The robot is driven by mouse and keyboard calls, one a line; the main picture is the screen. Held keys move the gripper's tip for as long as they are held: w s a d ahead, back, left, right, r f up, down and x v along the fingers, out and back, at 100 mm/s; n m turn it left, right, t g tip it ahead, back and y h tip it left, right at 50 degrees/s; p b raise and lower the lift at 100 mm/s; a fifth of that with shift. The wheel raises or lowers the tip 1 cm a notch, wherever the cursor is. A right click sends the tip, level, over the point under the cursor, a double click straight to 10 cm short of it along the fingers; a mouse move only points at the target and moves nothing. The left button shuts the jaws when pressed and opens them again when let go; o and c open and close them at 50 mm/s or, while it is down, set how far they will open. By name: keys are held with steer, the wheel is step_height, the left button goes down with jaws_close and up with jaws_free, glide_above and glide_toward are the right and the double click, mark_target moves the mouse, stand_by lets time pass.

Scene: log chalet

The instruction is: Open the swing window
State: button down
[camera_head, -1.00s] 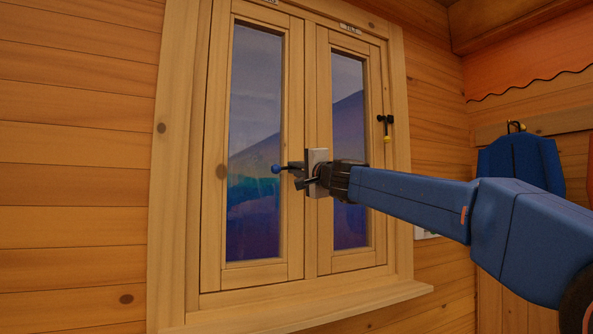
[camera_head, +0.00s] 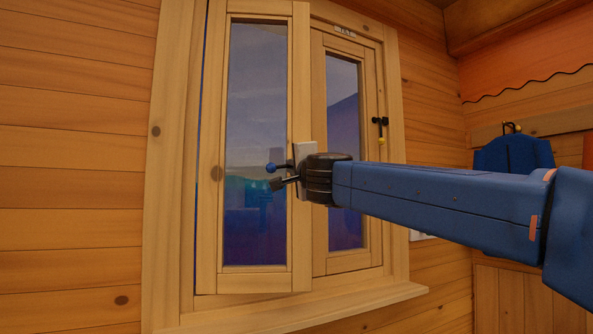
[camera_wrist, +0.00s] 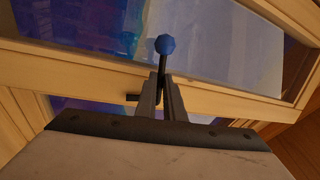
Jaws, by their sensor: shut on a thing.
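The wooden window has two glazed sashes. The left sash (camera_head: 301,75) stands swung out from the frame on its right side, toward me. The right sash (camera_head: 319,250) sits in the frame. The handle of the left sash, with a blue ball end (camera_head: 271,168), also shows in the wrist view (camera_wrist: 165,44). My gripper (camera_head: 284,174) is at the free edge of the left sash. In the wrist view its two fingers (camera_wrist: 162,92) are shut on the handle's dark stem, the blue ball sticking out beyond them. The grip point is partly hidden by the fingers.
A small dark handle with a yellow end (camera_head: 381,140) is on the right sash. The sill (camera_head: 350,302) juts out below. A blue garment (camera_head: 513,153) hangs on a hook at the right. The log wall (camera_head: 75,180) left of the window is bare.

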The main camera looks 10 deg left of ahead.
steer(key=shift+s+a+f, duration=0.1)
steer(key=shift+s+f, duration=0.05)
steer(key=shift+s, duration=0.35)
steer(key=shift+s+a+f, duration=0.1)
steer(key=shift+s, duration=0.4)
steer(key=c, duration=1.9)
jaws_free()
steer(key=shift+a, duration=0.3)
steer(key=shift+o, duration=0.2)
steer(key=shift+d+r, duration=0.1)
steer(key=shift+d, duration=0.15)
steer(key=shift+s+d, duration=0.15)
steer(key=shift+s, duration=0.15)
steer(key=v, duration=1.6)
steer(key=shift+s+d, duration=0.2)
steer(key=shift+s, duration=0.05)
steer(key=shift+f, duration=0.2)
